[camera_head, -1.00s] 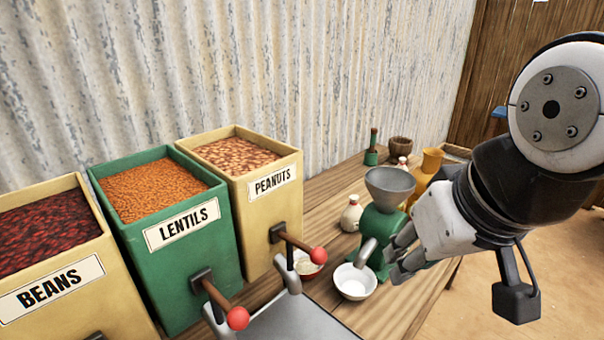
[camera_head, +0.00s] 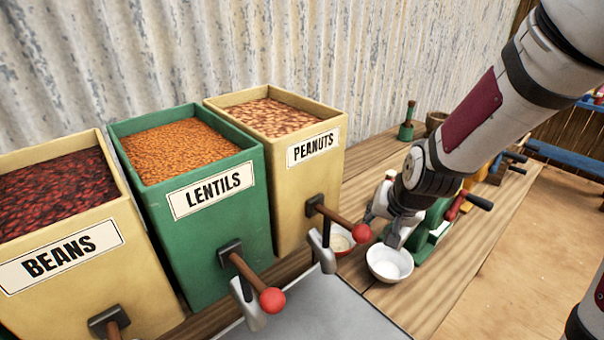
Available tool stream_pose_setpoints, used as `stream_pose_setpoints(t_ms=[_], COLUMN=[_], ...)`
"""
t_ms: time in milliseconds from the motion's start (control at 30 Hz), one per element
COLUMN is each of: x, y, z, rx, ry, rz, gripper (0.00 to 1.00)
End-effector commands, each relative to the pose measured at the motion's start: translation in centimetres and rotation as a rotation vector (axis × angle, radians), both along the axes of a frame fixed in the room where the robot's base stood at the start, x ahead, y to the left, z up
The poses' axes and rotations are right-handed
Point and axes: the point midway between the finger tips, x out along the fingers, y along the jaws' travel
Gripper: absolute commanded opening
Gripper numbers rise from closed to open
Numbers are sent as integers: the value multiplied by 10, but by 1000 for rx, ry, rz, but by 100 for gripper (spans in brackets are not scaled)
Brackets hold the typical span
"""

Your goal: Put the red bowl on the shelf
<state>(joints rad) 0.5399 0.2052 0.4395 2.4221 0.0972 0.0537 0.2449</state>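The red bowl (camera_head: 345,251) stands on the wooden table just beyond the peanut bin's lever. It holds something pale, and the lever's red knob and my gripper hide part of it. My gripper (camera_head: 383,236) points down right beside it, above and behind a white bowl (camera_head: 390,264). Its fingertips are partly hidden, so I cannot tell how far apart they are or whether they touch the red bowl. Blue boards (camera_head: 565,158) at the far right look like a shelf, with small coloured things on the upper one.
Bins of beans (camera_head: 62,250), lentils (camera_head: 212,190) and peanuts (camera_head: 313,151) stand at left, with levers sticking out in front. A green grinder (camera_head: 432,236) stands close to my gripper's right. A grey metal tray (camera_head: 325,310) lies in front. Sandy floor is open at right.

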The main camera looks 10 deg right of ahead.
Motion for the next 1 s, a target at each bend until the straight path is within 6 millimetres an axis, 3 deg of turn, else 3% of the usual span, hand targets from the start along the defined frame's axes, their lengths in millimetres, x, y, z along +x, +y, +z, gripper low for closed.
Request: stream_pose_setpoints(t_ms=[33, 200, 467, 800, 1000], x=[8, 25, 39, 69, 75], y=[-3, -7, -5, -1, 0], z=[-19, -51, -73, -124, -135], rx=[34, 112, 144, 142, 139], ry=[1, -23, -37, -36, -37], rz=[-32, -109, -138, -138, -137], gripper=[32, 32, 32, 32, 32])
